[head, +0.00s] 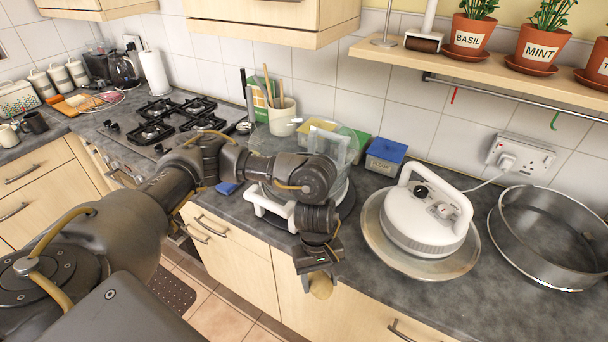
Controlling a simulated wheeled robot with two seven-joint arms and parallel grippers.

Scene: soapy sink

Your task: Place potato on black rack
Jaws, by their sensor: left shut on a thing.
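My left gripper (318,268) points down just in front of the worktop's front edge, over the lower cupboards. It is shut on a tan, rounded potato (321,286), whose lower part shows below the fingers. The gripper hides the potato's top. No rack can be picked out for certain; the hob (165,122) at the left back has black grates. My right gripper is out of view.
A white-handled appliance (425,222) stands on a round plate, right of my gripper. A round metal sieve (552,235) lies further right. A clear-bowled appliance (270,204) stands behind my arm. A shelf (480,75) with potted herbs hangs above.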

